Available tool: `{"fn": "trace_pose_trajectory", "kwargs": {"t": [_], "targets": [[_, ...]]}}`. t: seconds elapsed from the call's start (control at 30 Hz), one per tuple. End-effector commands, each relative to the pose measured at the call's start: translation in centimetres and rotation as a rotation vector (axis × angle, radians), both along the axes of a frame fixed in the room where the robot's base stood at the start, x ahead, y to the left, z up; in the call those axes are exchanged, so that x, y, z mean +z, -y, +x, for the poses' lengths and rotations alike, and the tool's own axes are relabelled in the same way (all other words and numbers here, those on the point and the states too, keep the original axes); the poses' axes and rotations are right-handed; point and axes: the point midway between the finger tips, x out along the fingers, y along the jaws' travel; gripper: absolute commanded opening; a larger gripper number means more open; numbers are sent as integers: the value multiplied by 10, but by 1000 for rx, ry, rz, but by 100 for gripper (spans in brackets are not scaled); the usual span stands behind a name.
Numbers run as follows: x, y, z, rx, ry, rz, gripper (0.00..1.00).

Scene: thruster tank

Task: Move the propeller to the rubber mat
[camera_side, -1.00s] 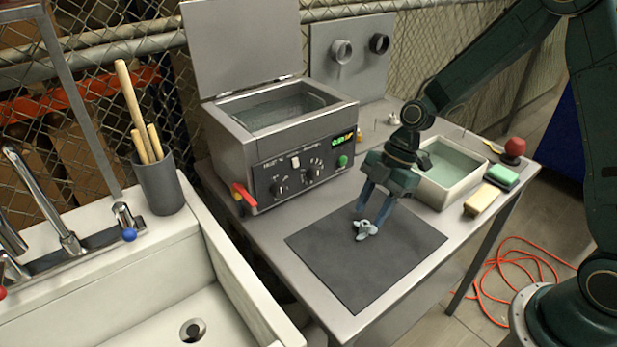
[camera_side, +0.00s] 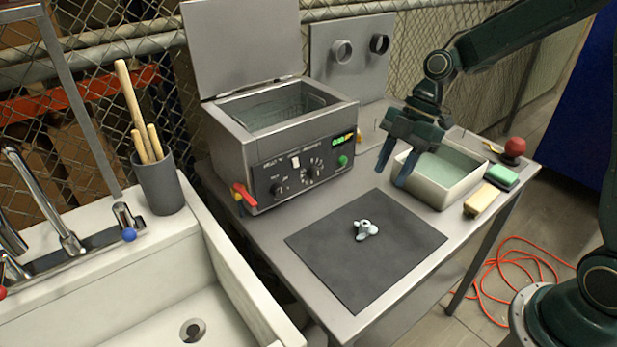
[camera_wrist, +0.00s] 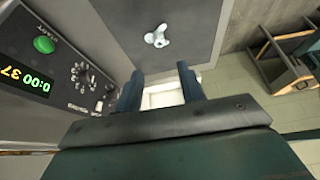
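The propeller (camera_side: 366,230), small and pale blue-grey, lies on the black rubber mat (camera_side: 345,275) near its middle. In the wrist view the propeller (camera_wrist: 156,36) rests on the mat (camera_wrist: 195,48), apart from the fingers. My gripper (camera_side: 391,177) is open and empty, raised above and behind the mat, near the front left of the white tray. In the wrist view its two blue fingers (camera_wrist: 160,88) stand apart with nothing between them.
The ultrasonic cleaner (camera_side: 270,150) stands behind the mat to the left with its lid up. The liquid-filled tray (camera_side: 440,195) is at right, beside a sponge (camera_side: 482,199), a green-topped block (camera_side: 501,176) and a red ball-topped object (camera_side: 513,150). A sink (camera_side: 190,290) lies at left.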

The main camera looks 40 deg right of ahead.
Motion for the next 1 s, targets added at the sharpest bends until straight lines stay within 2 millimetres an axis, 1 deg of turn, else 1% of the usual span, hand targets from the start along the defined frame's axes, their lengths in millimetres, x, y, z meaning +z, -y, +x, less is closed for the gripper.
{"fn": "trace_pose_trajectory", "kwargs": {"t": [0.33, 0.47, 0.57, 0.77, 1.0], "targets": [[0, 0, 0, -1, 0, -1, 39], [4, -1, -2, -18, -1, -9, 39], [11, -2, -7, -57, -6, -27, 39], [37, -5, -24, -209, -17, -84, 39], [71, -7, -57, -474, -22, -146, 39]]}}
